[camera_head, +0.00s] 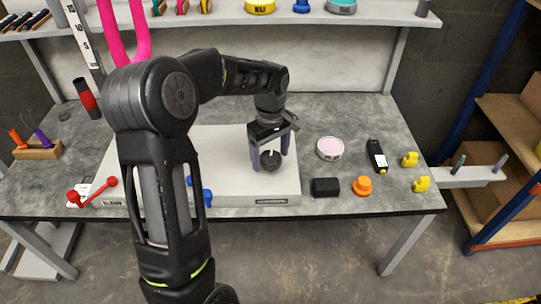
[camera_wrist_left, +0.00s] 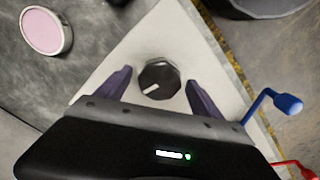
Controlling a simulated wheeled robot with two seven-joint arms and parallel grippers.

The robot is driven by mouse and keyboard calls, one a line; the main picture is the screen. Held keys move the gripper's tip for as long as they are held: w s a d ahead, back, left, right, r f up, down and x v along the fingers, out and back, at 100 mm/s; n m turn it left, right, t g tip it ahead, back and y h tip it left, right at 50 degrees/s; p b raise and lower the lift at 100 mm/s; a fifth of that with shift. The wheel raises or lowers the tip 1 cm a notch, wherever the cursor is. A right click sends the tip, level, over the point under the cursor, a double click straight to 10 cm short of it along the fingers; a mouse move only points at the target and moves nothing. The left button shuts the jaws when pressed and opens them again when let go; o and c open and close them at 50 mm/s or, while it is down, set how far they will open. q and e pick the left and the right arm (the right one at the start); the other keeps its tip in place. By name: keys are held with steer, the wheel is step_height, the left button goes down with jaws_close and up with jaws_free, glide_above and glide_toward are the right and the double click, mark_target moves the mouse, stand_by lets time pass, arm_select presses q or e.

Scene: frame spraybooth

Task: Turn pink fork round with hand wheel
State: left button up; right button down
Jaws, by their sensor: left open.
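The pink fork (camera_head: 125,38) stands at the upper left in the head view, its two prongs pointing up; its lower end is hidden behind my left arm. A dark, many-sided knob (camera_head: 271,163), apparently the hand wheel, sits on the right part of the pale panel (camera_head: 225,155). In the left wrist view the knob (camera_wrist_left: 158,77) has a white pointer mark toward the lower left. My left gripper (camera_head: 270,153) is open over it, with one purple finger on each side and gaps between fingers and knob. My right gripper is not in view.
A blue crank (camera_head: 207,196) and a red crank (camera_head: 92,192) stand at the panel's front. Right of the panel are a pink-topped tin (camera_head: 330,148), a black block (camera_head: 326,187), an orange knob (camera_head: 362,186) and yellow pieces (camera_head: 421,184). A shelf (camera_head: 290,17) spans the back.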

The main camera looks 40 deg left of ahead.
arm_select(q)
steer(key=shift+c, duration=0.4)
steer(key=c, duration=1.3)
steer(key=shift+r+m, duration=0.1)
steer(key=shift+m, duration=0.3)
steer(key=m+p, duration=0.1)
steer(key=m, duration=0.1)
steer(key=shift+m+p, duration=0.3)
steer(key=shift+p, duration=0.1)
steer(key=m+p, duration=0.1)
steer(key=m, duration=0.3)
steer(key=shift+p, duration=0.35)
steer(key=m+p, duration=0.1)
steer(key=m, duration=0.3)
steer(key=shift+m, duration=0.4)
steer(key=shift+m+p, duration=0.7)
steer(key=shift+m, duration=1.1)
